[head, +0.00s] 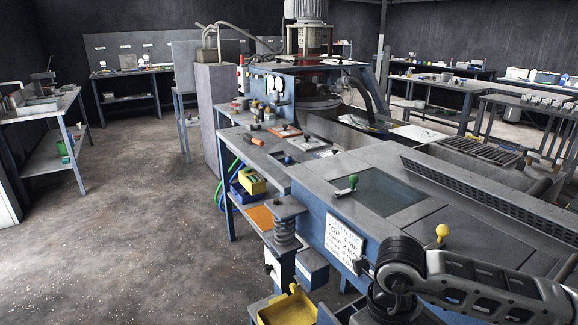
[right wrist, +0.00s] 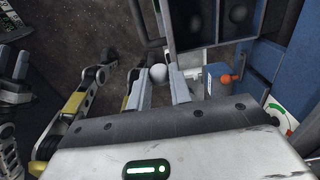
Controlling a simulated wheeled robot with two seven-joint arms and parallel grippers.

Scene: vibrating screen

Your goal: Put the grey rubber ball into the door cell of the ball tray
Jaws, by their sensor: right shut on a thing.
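In the right wrist view my right gripper (right wrist: 160,80) is shut on a pale grey ball (right wrist: 158,72), held between its two fingertips. Just past the fingers, at the top, is a dark framed piece with square compartments (right wrist: 199,45). Round dark shapes show inside two of them. This may be the ball tray, but I cannot tell for sure, nor which cell is the door cell. The ball is apart from it, to its lower left in the picture. In the head view my right arm comes in at the lower right, and its fingers are hidden. My left gripper does not show.
A blue bracket with an orange knob (right wrist: 229,78) stands right of the fingers. In the head view the long blue-grey machine bench (head: 395,165) fills the right, with a green-knobbed lid (head: 375,195) and a yellow knob (head: 442,231). The concrete floor (head: 130,220) at left is clear.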

